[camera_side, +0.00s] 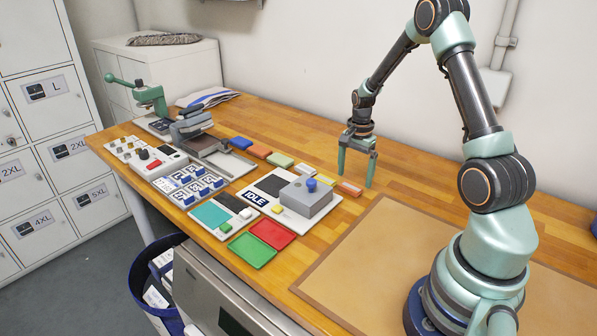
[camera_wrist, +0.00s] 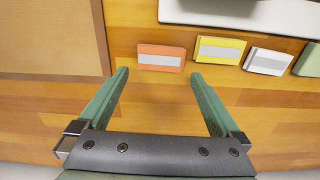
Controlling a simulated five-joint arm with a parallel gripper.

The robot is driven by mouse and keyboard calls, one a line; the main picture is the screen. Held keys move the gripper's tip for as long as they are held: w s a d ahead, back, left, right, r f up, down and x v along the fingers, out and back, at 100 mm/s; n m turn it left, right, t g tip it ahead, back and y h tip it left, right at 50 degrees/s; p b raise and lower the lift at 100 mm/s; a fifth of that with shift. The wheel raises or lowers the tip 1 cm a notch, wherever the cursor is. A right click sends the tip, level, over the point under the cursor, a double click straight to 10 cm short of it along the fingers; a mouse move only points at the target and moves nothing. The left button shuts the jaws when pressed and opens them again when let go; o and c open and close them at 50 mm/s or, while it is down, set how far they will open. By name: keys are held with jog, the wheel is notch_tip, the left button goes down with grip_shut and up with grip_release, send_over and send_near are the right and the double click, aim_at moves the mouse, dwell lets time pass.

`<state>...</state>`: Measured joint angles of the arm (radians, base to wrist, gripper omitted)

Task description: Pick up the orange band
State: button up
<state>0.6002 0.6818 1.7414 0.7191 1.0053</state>
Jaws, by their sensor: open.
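An orange-red band (camera_wrist: 161,58) with a pale grey stripe lies flat on the wooden table. It is the right end of a row of bands in the side view (camera_side: 350,188). My gripper (camera_side: 356,178) is open and empty, pointing down near that band. In the wrist view my gripper (camera_wrist: 160,73) has its fingertips just short of the band, one towards each end, with the band beyond the gap. Contact cannot be told. Another orange band (camera_side: 259,151) lies farther left in the row, between blue and green ones.
A yellow band (camera_wrist: 220,50) and a white band (camera_wrist: 268,61) lie close beside the orange-red one. A grey box with a blue knob (camera_side: 306,197) stands in front of the row. A tan mat (camera_side: 395,250) lies to the right. The wood behind the row is clear.

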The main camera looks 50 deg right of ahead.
jog(key=shift+f, duration=1.25)
jog(key=c, duration=1.2)
jog(key=shift+o, duration=0.2)
jog(key=shift+r, duration=0.1)
